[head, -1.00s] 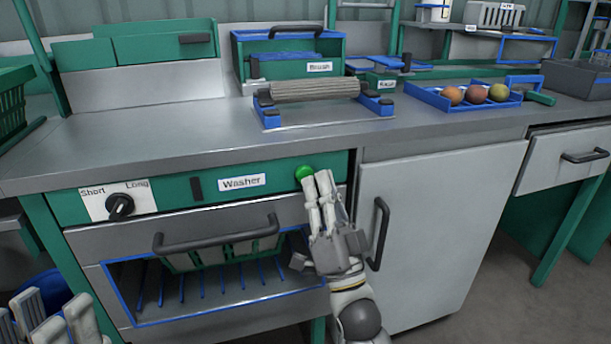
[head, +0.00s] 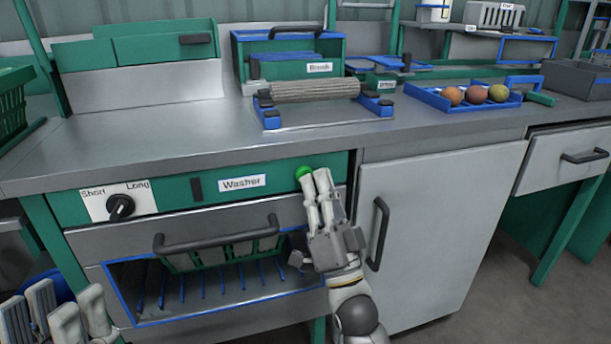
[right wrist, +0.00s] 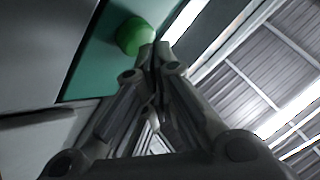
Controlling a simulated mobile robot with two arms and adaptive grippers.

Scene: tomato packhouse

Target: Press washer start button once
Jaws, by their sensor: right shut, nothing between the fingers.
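The green start button (head: 303,173) is at the right end of the washer's green front panel (head: 270,190), right of the "Washer" label (head: 242,182). It also shows in the right wrist view (right wrist: 134,36). My right gripper (head: 314,174) is shut and empty, its fingertips right at the button's side in the head view. In the right wrist view the fingertips overlap the button's lower right edge; I cannot tell whether they touch it. My left gripper (head: 55,310) is at the lower left corner, away from the panel, its fingers apart.
A Short/Long knob (head: 120,207) is at the panel's left. Below, a drawer handle (head: 215,240) and a blue-edged rack (head: 200,295) stick out. A cabinet door handle (head: 378,234) is close to my right arm. Three tomatoes lie in a blue tray (head: 430,98).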

